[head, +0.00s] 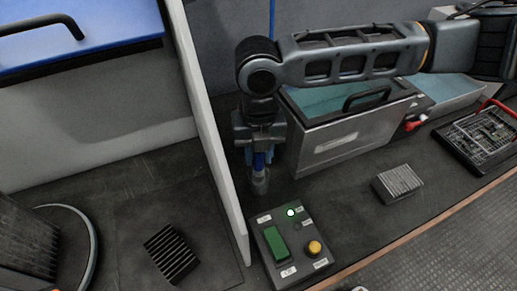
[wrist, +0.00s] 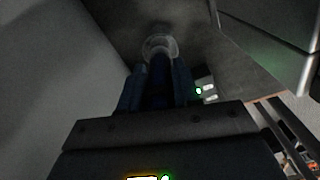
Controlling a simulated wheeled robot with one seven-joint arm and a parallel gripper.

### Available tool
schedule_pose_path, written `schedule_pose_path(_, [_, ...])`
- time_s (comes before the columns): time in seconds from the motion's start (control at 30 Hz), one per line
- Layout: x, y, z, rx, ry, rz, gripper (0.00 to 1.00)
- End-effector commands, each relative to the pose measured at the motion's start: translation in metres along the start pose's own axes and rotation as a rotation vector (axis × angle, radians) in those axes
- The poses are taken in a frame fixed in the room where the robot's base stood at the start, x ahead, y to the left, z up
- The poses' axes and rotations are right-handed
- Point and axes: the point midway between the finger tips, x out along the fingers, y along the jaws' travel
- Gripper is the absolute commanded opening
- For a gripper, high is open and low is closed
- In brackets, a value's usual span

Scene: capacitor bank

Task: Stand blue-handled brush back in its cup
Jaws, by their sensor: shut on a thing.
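The blue-handled brush (head: 259,160) is upright in my gripper (head: 257,154), with its blue handle between the fingers. Below the fingers a greyish cup (head: 260,182) stands on the dark bench, between the white partition and the metal box. The brush's lower end is over or inside the cup; the head view does not show clearly which. In the wrist view, my gripper (wrist: 157,85) points at the cup's round, pale rim (wrist: 159,46), and the dark brush handle (wrist: 160,72) runs toward it. The bristles are not visible.
A white partition (head: 210,120) stands close on the left. A metal box with a handle (head: 345,135) stands close on the right. A control box with green and yellow buttons (head: 290,247) is in front. A finned block (head: 398,184) lies further right.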

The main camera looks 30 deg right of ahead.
Motion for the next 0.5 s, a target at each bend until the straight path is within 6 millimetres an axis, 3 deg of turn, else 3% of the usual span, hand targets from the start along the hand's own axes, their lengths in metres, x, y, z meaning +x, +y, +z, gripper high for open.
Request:
schedule_pose_path(0.27, [0.0012,-0.0001,0.0002,0.0,0.0,0.0,0.01])
schedule_pose_path(0.3, [0.0012,-0.0001,0.0002,0.0,0.0,0.0,0.33])
schedule_pose_path(0.5, [0.0011,-0.0002,0.0002,0.0,-0.001,0.0,0.52])
